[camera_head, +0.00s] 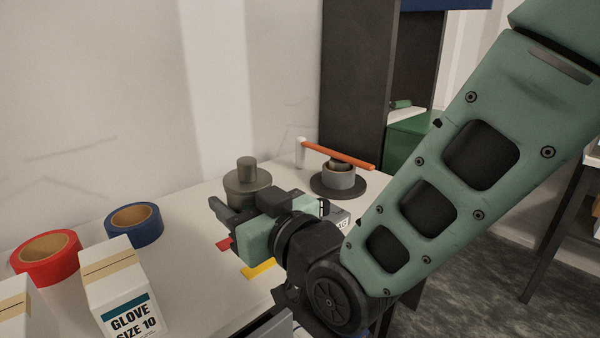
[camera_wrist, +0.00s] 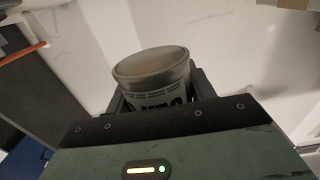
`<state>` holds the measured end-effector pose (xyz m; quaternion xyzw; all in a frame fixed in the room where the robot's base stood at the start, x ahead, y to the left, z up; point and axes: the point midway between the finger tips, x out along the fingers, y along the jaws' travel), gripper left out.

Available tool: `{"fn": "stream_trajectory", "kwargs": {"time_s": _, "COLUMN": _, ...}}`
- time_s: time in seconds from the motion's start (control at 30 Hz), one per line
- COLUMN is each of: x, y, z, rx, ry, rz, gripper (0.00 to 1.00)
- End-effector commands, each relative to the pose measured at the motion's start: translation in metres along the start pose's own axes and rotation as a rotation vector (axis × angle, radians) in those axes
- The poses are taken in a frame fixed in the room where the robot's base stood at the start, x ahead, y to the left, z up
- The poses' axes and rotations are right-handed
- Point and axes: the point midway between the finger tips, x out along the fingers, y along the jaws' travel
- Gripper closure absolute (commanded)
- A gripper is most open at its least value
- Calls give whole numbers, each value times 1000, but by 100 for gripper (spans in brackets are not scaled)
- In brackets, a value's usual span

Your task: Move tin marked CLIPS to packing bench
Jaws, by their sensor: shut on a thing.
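A grey cylindrical tin (camera_wrist: 152,66) with a plain round lid stands between the fingers of my gripper (camera_wrist: 157,98) in the wrist view. The gripper is shut on it. Dark lettering shows on its side, but the gripper body cuts it off, so I cannot read the whole word. In the head view my gripper (camera_head: 228,212) is over the white bench (camera_head: 190,265), pointing left. I cannot make out the held tin there. I see no packing bench that I can name for certain.
A knobbed grey-green cylinder (camera_head: 247,183) and a round dark stand (camera_head: 340,182) with an orange bar (camera_head: 340,154) are behind the gripper. Blue tape (camera_head: 134,224), red tape (camera_head: 45,257) and a glove box (camera_head: 122,288) are at left. A dark-legged table (camera_head: 555,230) stands at right.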

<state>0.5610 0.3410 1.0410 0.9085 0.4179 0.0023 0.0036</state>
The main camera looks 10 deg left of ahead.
Motion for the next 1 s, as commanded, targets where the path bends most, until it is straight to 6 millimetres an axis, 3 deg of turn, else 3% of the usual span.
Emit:
{"fn": "stream_trajectory", "kwargs": {"time_s": 0.17, "x": 2, "y": 52, "z": 7, "rx": -1, "ry": -3, "rz": 88, "gripper": 91}}
{"fn": "stream_trajectory", "kwargs": {"time_s": 0.47, "x": -21, "y": 196, "z": 35, "rx": -3, "ry": -5, "rz": 328, "gripper": 91}}
{"fn": "stream_trajectory", "kwargs": {"time_s": 0.67, "x": -61, "y": 285, "z": 53, "rx": -4, "ry": -7, "rz": 487, "gripper": 91}}
{"fn": "stream_trajectory", "kwargs": {"time_s": 0.8, "x": -103, "y": 347, "z": 67, "rx": -4, "ry": -9, "rz": 608, "gripper": 91}}
{"fn": "stream_trajectory", "kwargs": {"time_s": 1.0, "x": -167, "y": 412, "z": 84, "rx": -2, "ry": -9, "rz": 756, "gripper": 91}}
